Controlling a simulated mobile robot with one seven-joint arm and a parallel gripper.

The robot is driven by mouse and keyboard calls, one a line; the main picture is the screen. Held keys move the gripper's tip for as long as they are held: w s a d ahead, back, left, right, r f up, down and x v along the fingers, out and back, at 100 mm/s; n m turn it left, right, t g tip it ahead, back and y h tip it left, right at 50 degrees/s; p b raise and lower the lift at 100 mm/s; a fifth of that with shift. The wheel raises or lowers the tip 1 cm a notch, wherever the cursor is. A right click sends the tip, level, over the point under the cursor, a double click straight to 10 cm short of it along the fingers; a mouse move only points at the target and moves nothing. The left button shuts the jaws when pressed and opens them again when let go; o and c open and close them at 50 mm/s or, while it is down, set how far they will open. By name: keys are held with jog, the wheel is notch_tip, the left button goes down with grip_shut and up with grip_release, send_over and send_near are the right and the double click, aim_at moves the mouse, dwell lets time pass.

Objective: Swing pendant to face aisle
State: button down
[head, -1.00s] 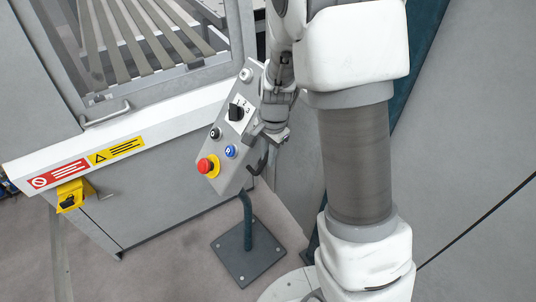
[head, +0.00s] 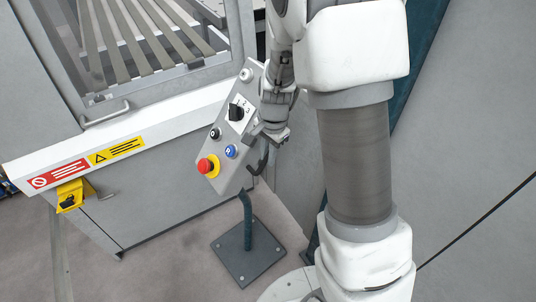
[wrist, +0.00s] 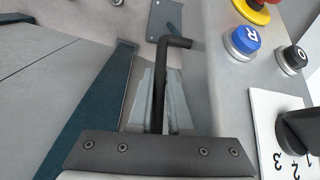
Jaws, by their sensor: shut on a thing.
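The pendant (head: 225,176) is a grey, tilted control box on a dark teal post. It carries a red stop button (head: 207,166) on a yellow ring, a blue button (head: 231,151), a black button and a rotary selector (head: 236,112). My gripper (head: 268,140) is at its right edge. In the wrist view my gripper (wrist: 158,98) is shut on the pendant's black bar handle (wrist: 173,43), with a finger on each side. The pendant face (wrist: 220,85) fills the right of that view. My wrist partly hides the pendant's right edge in the head view.
The post's square base plate (head: 248,251) is bolted to the floor. The machine with a white front rail (head: 130,122), warning labels and a yellow interlock (head: 70,196) stands left of the pendant. Open floor (head: 170,262) lies in front of it. Grey panels fill the right.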

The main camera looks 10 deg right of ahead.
jog(key=shift+w+d, duration=0.1)
jog(key=shift+w, duration=0.05)
jog(key=w+a+n+g, duration=0.1)
jog(key=w+n, duration=1.3)
jog(key=w, duration=0.3)
jog(key=shift+a+y+b, duration=0.2)
jog(key=shift+y+b, duration=0.1)
jog(key=shift+b, duration=0.05)
jog(key=shift+r, duration=0.1)
jog(key=c, duration=0.8)
grip_release()
jog(key=shift+a, duration=0.1)
jog(key=shift+c, duration=0.2)
